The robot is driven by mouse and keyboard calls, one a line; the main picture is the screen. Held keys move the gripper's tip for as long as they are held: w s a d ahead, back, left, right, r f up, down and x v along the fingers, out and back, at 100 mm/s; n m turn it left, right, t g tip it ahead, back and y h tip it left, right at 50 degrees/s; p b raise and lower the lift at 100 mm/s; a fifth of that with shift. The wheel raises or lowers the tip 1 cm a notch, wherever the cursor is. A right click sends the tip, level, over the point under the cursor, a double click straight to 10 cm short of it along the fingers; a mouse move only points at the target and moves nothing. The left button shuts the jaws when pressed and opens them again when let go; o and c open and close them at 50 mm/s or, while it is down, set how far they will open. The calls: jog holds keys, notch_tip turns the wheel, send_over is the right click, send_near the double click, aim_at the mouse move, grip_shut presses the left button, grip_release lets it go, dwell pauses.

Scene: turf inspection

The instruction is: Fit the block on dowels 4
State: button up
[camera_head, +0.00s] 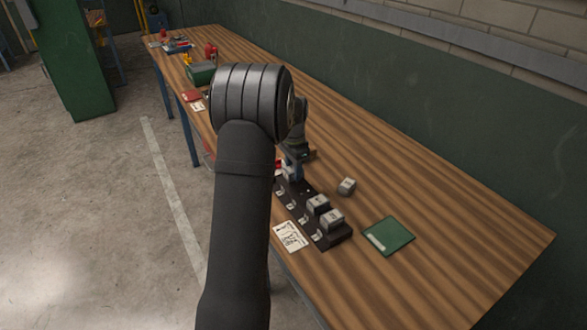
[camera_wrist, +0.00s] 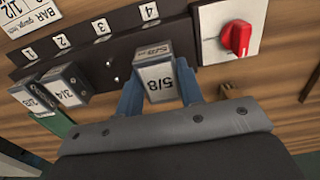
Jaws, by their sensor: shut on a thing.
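The grey block (camera_wrist: 160,78), with white 5/8 labels, is between the two blue fingers of my gripper (camera_wrist: 159,92) in the wrist view. My gripper is shut on it. The block is over the dark rail (camera_wrist: 96,72) by the number 4 label (camera_wrist: 149,12). The dowels at 4 are hidden behind the block, and I cannot tell whether it is seated. In the head view my gripper (camera_head: 292,167) is at the far end of the rail (camera_head: 340,238), partly hidden by my arm.
Two blocks, one marked 3/4 (camera_wrist: 66,85), stand on the rail at 1 and 2. Bare dowels (camera_wrist: 111,70) show at 3. A red knob (camera_wrist: 237,38) is beside the rail's 4 end. A loose block (camera_head: 347,186) and a green board (camera_head: 388,236) lie on the bench.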

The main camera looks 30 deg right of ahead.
jog(key=shift+f, duration=1.1)
jog(key=o, duration=1.1)
jog(key=shift+c, duration=0.2)
notch_tip(320, 180, up, 17)
jog(key=shift+r, duration=0.2)
jog(key=shift+f, duration=0.1)
notch_tip(320, 180, down, 17)
jog(key=shift+f, duration=0.1)
jog(key=shift+r, duration=0.2)
